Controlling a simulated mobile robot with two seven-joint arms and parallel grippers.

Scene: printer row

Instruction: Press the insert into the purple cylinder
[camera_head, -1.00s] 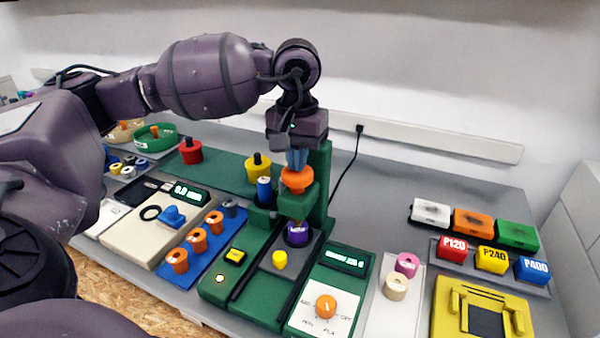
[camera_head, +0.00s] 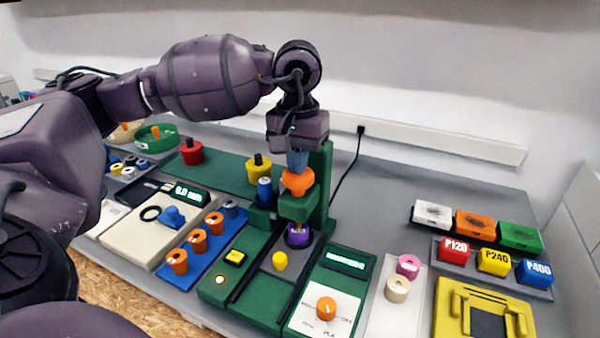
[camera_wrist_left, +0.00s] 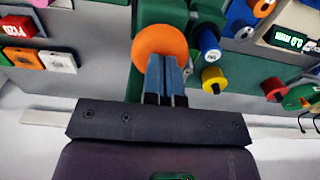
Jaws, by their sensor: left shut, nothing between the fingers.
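The purple cylinder (camera_head: 298,237) stands upright on the base of the green press (camera_head: 325,180), below the press head. No separate insert can be made out on it; its top is partly shaded by the head. An orange knob (camera_head: 297,182) tops the press head. My left gripper (camera_head: 297,168) points down with its blue fingers shut and empty, tips at the top of the knob. The left wrist view shows the closed fingertips (camera_wrist_left: 166,60) against the orange knob (camera_wrist_left: 160,40); contact is hard to tell. My right gripper is not in view.
A blue-and-white cylinder (camera_head: 265,190) and a yellow knob (camera_head: 258,167) stand just left of the press. A dial panel (camera_head: 325,311) is at the front right. A blue rack (camera_head: 203,250) holds orange pieces.

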